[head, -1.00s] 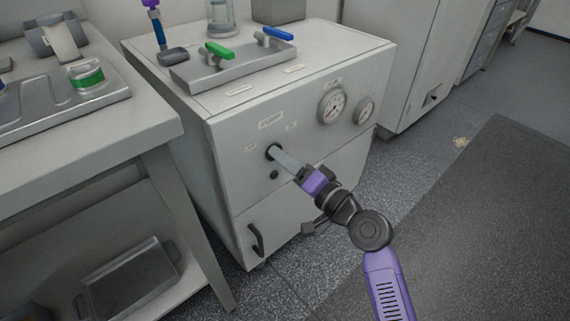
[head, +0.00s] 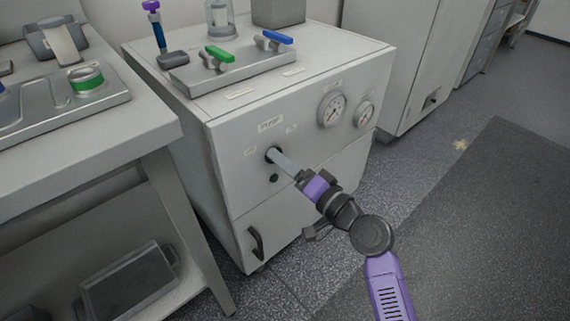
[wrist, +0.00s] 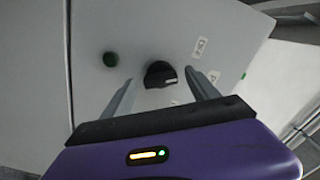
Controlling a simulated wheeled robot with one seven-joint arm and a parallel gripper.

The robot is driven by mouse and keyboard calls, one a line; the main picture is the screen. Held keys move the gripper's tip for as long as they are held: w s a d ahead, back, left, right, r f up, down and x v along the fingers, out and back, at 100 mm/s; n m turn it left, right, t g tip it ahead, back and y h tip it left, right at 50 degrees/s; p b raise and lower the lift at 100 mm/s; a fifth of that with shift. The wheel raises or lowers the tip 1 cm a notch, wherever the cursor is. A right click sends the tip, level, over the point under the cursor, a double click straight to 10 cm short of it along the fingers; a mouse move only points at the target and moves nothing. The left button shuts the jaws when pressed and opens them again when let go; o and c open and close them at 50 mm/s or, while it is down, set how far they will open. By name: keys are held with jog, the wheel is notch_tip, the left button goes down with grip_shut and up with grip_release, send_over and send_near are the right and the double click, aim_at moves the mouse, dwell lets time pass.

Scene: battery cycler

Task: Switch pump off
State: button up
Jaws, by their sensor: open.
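The pump switch is a black round knob (wrist: 158,75) on the front panel of a light grey cabinet, with a pale mark at its right side in the wrist view. In the head view the knob (head: 269,154) shows only in part behind my fingers, under a "PUMP" label (head: 270,124). My gripper (wrist: 160,82) is open, its two fingers on either side of the knob in the wrist view. I cannot tell whether they touch it. In the head view the fingertips (head: 276,157) are at the knob.
A dark green lamp or button (head: 274,178) sits just below the knob. Two gauges (head: 332,110) are to the right on the panel. A black door handle (head: 256,243) is below. Green (head: 217,52) and blue (head: 274,37) levers stand on top. A bench (head: 150,130) is at the left.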

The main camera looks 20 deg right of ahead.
jog(key=v, duration=0.7)
jog(key=shift+s+p, duration=0.2)
jog(key=shift+p, duration=0.15)
jog(key=shift+d, duration=0.1)
jog(key=s+d+f+n+h, duration=0.1)
jog(key=s+d+h, duration=0.2)
jog(key=s+h, duration=0.15)
jog(key=s+d+f+h, duration=0.1)
jog(key=s+d+h, duration=0.15)
jog(key=s, duration=0.35)
jog(key=s+a+f+n+g+y, duration=0.1)
jog(key=s+a+n, duration=0.3)
jog(key=s, duration=0.9)
jog(key=s+a+n+g, duration=0.1)
jog(key=s+a+n, duration=0.25)
jog(key=s, duration=0.95)
notch_tip(320, 180, up, 28)
jog(key=p, duration=2.8)
jog(key=shift+w+a+f, duration=0.15)
jog(key=shift+w+a, duration=0.1)
jog(key=shift+w, duration=0.15)
